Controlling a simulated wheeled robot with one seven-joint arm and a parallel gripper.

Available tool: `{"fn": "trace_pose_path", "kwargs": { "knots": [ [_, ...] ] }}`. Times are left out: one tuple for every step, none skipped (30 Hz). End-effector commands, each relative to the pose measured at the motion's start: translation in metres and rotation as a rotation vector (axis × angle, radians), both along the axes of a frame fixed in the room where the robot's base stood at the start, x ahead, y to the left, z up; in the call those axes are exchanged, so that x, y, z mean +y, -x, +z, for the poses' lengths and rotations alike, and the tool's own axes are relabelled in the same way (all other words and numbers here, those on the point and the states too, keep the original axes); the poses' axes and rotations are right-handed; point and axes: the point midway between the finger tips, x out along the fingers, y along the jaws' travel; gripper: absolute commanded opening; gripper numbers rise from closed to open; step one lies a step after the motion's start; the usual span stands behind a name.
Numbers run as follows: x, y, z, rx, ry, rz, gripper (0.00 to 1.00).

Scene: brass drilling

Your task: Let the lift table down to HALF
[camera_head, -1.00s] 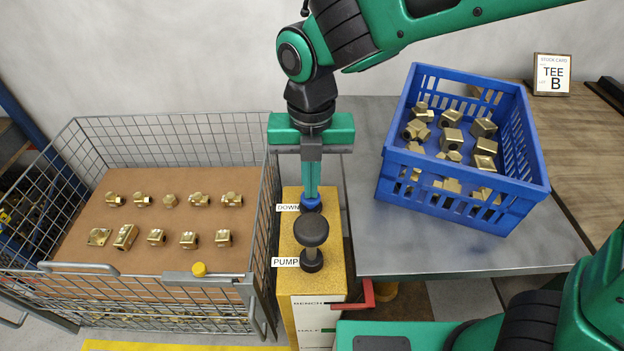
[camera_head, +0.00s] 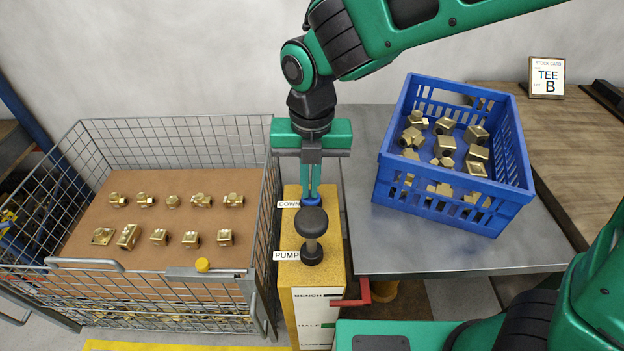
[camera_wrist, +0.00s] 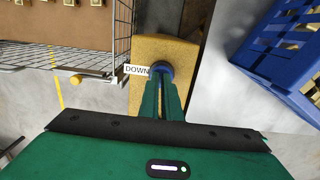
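The grey lift table (camera_head: 450,262) bears a blue crate (camera_head: 440,205) of brass fittings and sits lower than the wooden bench. The yellow pump post (camera_head: 345,262) has a BENCH mark (camera_head: 312,295) above a HALF mark (camera_head: 312,325). A red pointer (camera_head: 360,294) has its tip a little below BENCH. My gripper (camera_head: 311,193) points down with its fingers together, tips at the blue DOWN button (camera_head: 312,201). The wrist view also shows the fingertips (camera_wrist: 161,80) against the blue button (camera_wrist: 161,68), which they partly cover.
A black PUMP knob (camera_head: 311,222) stands just in front of my fingers. A wire cage (camera_head: 265,215) with brass fittings on a brown board is left of the post. The wooden bench (camera_head: 570,160) with a TEE B card (camera_head: 547,77) is at the right.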

Motion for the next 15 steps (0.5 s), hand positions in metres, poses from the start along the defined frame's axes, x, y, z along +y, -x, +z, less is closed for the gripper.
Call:
{"fn": "trace_pose_path", "kwargs": {
  "knots": [
    [-0.0047, 0.0086, -0.0129, 0.026, 0.023, 0.009, 0.0],
    [-0.0046, 0.0088, -0.013, 0.026, 0.023, 0.009, 0.0],
    [-0.0045, 0.0084, -0.0133, 0.027, 0.023, 0.01, 0.0],
    [-0.0043, 0.0081, -0.0136, 0.028, 0.024, 0.01, 0.0],
    [-0.0042, 0.0077, -0.0137, 0.028, 0.023, 0.011, 0.0],
    [-0.0041, 0.0072, -0.014, 0.029, 0.023, 0.011, 0.0],
    [-0.0041, 0.0069, -0.0142, 0.029, 0.023, 0.011, 0.0],
    [-0.004, 0.0067, -0.0144, 0.029, 0.023, 0.012, 0.0],
    [-0.0039, 0.0063, -0.0147, 0.03, 0.023, 0.012, 0.0],
    [-0.0038, 0.0059, -0.0149, 0.03, 0.023, 0.012, 0.0],
    [-0.0037, 0.0056, -0.0151, 0.031, 0.023, 0.012, 0.0],
    [-0.0036, 0.0051, -0.0154, 0.031, 0.023, 0.013, 0.0],
    [-0.0036, 0.0048, -0.0155, 0.032, 0.022, 0.013, 0.0],
    [-0.0035, 0.0045, -0.0158, 0.032, 0.022, 0.013, 0.0],
    [-0.0035, 0.004, -0.016, 0.033, 0.022, 0.014, 0.0]
  ]
}}
